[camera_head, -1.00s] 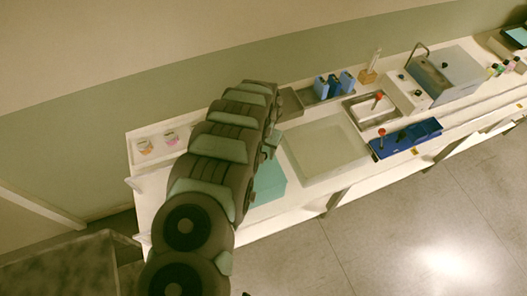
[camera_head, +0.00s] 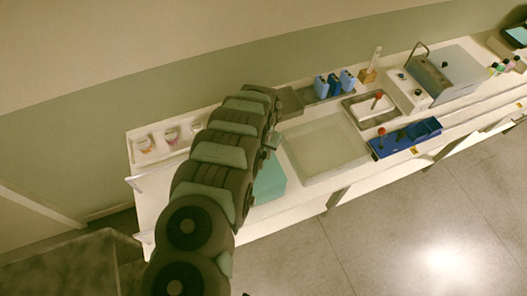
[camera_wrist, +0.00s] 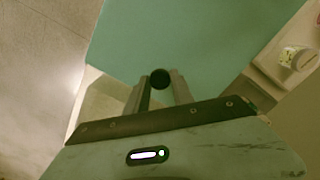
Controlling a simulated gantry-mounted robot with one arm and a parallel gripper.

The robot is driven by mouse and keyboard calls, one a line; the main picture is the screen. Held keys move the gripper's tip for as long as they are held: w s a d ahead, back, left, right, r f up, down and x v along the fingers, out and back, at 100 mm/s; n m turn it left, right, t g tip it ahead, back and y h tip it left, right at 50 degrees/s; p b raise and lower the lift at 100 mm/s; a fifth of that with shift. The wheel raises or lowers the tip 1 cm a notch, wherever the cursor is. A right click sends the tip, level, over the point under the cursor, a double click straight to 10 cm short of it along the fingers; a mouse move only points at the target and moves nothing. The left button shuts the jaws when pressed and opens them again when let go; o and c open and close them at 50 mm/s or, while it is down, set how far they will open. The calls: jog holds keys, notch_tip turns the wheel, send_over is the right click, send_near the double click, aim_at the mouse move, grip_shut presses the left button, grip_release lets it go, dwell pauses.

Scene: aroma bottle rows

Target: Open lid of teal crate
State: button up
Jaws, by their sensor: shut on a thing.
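The teal crate (camera_head: 269,182) stands on the white counter, partly hidden behind my arm in the head view. In the wrist view a flat teal lid (camera_wrist: 185,40) fills the top middle. My gripper (camera_wrist: 158,84) is shut on a round black knob (camera_wrist: 160,76) in front of the teal surface. The fingers stand on either side of the knob. The head view does not show my fingertips or the knob. I cannot tell whether the lid is raised off the crate.
A pale shallow basin (camera_head: 325,150) lies right of the crate. Several cups (camera_head: 144,145) stand in a white tray at the back left. Blue bottles (camera_head: 334,84), a blue rack (camera_head: 405,138) and a grey metal box (camera_head: 447,75) stand farther right.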

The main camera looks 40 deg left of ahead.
grip_shut()
dwell(0.8)
